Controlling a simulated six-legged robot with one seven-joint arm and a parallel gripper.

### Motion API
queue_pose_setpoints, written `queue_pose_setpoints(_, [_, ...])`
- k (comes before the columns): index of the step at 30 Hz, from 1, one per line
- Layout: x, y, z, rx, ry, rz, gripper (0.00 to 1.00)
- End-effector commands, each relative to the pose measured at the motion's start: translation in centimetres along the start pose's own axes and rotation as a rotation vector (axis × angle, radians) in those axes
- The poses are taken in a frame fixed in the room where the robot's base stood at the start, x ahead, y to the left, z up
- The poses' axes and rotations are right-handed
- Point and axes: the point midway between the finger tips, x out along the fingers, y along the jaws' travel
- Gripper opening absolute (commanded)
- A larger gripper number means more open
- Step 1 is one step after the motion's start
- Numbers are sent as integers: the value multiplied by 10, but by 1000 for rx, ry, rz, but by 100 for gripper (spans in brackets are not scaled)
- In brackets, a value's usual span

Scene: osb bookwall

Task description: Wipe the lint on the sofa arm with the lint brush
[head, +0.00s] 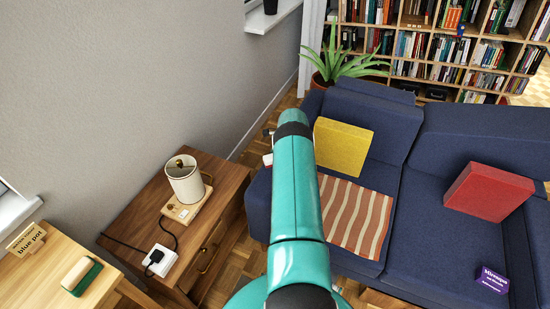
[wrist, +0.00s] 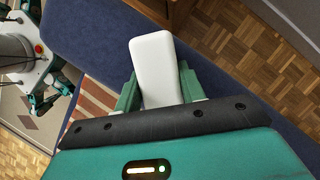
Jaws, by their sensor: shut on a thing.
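My gripper (wrist: 160,88) is shut on a white, rounded block, which I take to be the lint brush (wrist: 153,60). Its underside is hidden. The blue sofa arm (wrist: 88,32) runs behind the brush in the wrist view; I cannot tell whether they touch. In the head view the sofa arm (head: 258,205) is left of my teal arm, which hides part of it. A bit of the white brush (head: 267,159) shows beside my arm, near the far end of the sofa arm. I cannot make out any lint.
A side table (head: 225,205) with a lamp (head: 184,180) and a white plug block (head: 160,260) stands left of the sofa. A green-based block (head: 81,276) lies on a wooden table. The sofa holds a yellow cushion (head: 342,146), red cushion (head: 488,191), striped throw (head: 355,215) and purple box (head: 491,280).

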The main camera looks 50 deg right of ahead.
Motion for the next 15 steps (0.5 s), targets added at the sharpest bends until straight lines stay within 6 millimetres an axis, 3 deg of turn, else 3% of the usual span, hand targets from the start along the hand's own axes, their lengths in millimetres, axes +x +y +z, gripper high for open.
queue_pose_setpoints(15, [8, 21, 21, -2, 0, -1, 21])
